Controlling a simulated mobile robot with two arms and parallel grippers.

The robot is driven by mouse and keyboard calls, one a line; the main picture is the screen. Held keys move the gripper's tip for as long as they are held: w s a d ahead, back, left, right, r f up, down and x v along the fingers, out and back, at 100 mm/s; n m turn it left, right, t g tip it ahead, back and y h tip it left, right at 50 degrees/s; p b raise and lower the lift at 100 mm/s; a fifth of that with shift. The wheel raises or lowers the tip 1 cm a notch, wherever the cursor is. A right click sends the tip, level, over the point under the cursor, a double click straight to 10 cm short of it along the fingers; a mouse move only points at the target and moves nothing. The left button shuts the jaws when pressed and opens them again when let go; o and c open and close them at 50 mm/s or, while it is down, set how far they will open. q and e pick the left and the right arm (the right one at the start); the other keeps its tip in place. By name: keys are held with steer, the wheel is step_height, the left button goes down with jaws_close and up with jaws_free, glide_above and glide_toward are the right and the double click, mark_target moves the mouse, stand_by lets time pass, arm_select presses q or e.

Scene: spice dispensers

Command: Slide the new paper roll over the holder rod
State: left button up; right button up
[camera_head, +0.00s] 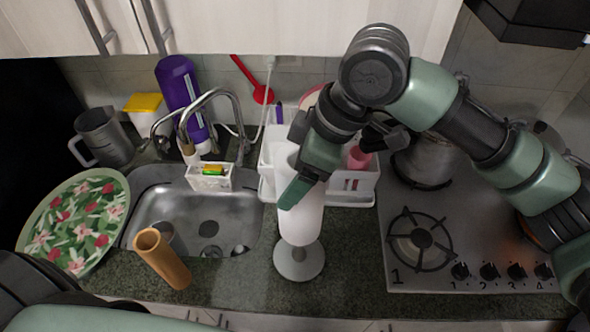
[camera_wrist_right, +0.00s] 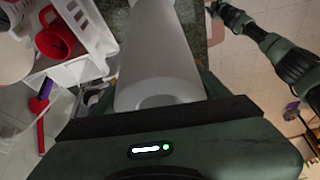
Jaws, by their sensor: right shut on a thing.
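The white paper roll (camera_head: 301,218) stands roughly upright over the round grey base of the holder (camera_head: 299,266), near the counter's front edge. My right gripper (camera_head: 300,190) is shut on the roll from above. In the right wrist view the roll (camera_wrist_right: 160,55) stretches away from the gripper (camera_wrist_right: 160,110). The holder rod is not visible, and I cannot tell how far the roll is around it. My left arm shows at the lower left of the head view without its gripper. An arm tip, likely my left gripper (camera_wrist_right: 222,12), is small in the wrist view.
A brown cardboard tube (camera_head: 162,258) stands tilted by the sink (camera_head: 190,205). A white dish rack (camera_head: 352,186) is close behind the roll. The gas stove (camera_head: 450,235) is to the right. A floral plate (camera_head: 75,222) and grey jug (camera_head: 103,138) are at the left.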

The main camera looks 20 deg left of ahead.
mark_target(301, 226)
step_height(301, 226, down, 13)
steer(key=b, duration=0.5)
steer(key=shift+f, duration=0.2)
stand_by(4.1)
steer(key=o, duration=2)
steer(key=shift+f, duration=0.1)
steer(key=shift+d, duration=0.1)
steer(key=shift+b+v, duration=0.95)
steer(key=shift+v, duration=3.05)
